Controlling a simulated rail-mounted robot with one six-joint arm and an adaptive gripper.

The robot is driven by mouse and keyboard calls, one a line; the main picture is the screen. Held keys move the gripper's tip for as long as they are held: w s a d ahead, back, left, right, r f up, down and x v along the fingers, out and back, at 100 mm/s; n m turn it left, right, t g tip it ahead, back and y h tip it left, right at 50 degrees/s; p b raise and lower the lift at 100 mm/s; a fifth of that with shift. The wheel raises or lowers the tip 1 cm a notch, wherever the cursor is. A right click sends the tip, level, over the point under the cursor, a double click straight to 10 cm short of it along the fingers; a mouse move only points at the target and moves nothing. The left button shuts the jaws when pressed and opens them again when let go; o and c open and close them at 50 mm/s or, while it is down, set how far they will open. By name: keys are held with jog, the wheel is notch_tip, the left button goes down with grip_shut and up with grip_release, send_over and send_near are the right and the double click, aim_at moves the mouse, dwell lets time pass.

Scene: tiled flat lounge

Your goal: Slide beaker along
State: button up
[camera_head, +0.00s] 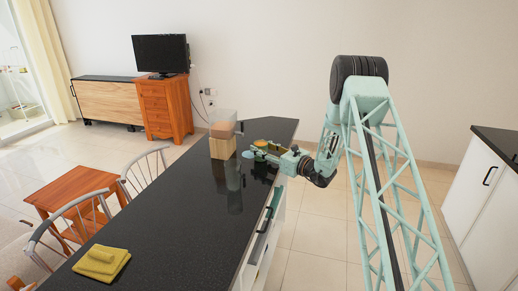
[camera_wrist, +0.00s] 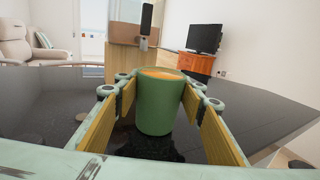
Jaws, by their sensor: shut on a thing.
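The beaker is a green cup with orange contents (camera_wrist: 160,106), upright between the two yellow-padded fingers of my gripper (camera_wrist: 158,112) in the wrist view. The fingers are closed on its sides, and its base is at or just above the dark countertop; I cannot tell which. In the camera_head view my gripper (camera_head: 264,153) reaches over the counter from the right, and the beaker shows small, with an orange top (camera_head: 261,144), partly hidden by the fingers.
A folded yellow cloth (camera_head: 102,262) lies at the near end. The counter's middle is clear. Chairs (camera_head: 85,215) stand along its left side.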

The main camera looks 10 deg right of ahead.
jog(key=shift+s+d, duration=0.15)
dwell(0.6)
jog(key=o, duration=1.1)
jog(key=shift+c, duration=0.2)
jog(key=v, duration=1.2)
